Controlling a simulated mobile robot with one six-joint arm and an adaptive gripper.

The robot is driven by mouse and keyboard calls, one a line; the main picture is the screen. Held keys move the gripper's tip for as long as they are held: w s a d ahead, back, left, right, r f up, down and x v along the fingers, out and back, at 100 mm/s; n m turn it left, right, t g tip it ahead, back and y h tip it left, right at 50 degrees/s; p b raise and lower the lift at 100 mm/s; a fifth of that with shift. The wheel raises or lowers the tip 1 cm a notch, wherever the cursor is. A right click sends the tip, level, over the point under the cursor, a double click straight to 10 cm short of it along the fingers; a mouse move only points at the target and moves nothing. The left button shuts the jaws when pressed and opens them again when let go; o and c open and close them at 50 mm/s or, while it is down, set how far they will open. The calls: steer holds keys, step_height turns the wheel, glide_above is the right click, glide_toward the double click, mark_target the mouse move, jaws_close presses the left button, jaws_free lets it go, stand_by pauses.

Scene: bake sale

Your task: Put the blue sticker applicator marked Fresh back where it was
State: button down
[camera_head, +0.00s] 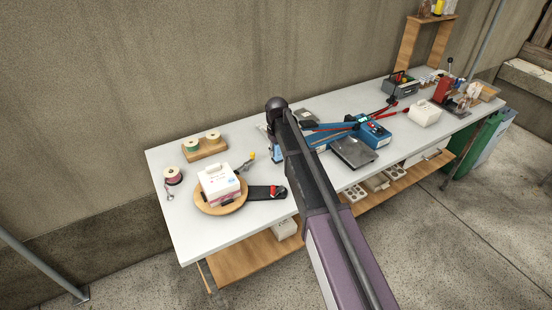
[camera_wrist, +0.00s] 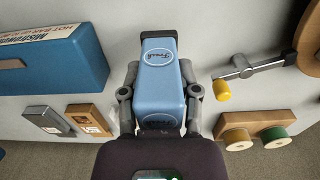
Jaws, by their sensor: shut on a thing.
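The blue applicator with a white oval label reading Fresh (camera_wrist: 158,75) is between the two fingers of my gripper (camera_wrist: 160,95) in the wrist view. The fingers are shut on its sides, and its dark end points to the top of the picture. In the head view a small blue part of the applicator (camera_head: 277,155) shows just left of my arm, above the middle of the white table (camera_head: 230,240). My arm hides most of the gripper there. I cannot tell whether the applicator touches the table.
A grey block (camera_wrist: 48,120) and a wooden block (camera_wrist: 90,119) lie left of the gripper. A yellow-knobbed tool (camera_wrist: 230,80) and ribbon spools (camera_wrist: 240,137) are at right. A white box (camera_head: 219,183) sits on a round wooden stand (camera_head: 215,210).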

mark_target(277, 157)
steer(key=shift+f+b, duration=1.35)
steer(key=shift+f, duration=0.2)
steer(key=shift+f, duration=0.15)
steer(key=shift+c, duration=1.6)
jaws_free()
step_height(277, 157, up, 12)
steer(key=p, duration=1.2)
steer(key=shift+r, duration=0.2)
steer(key=s+d+m, duration=0.6)
steer(key=s+d, duration=1.7)
steer(key=s, duration=0.3)
steer(key=shift+s+m, duration=0.15)
steer(key=shift+m, duration=0.25)
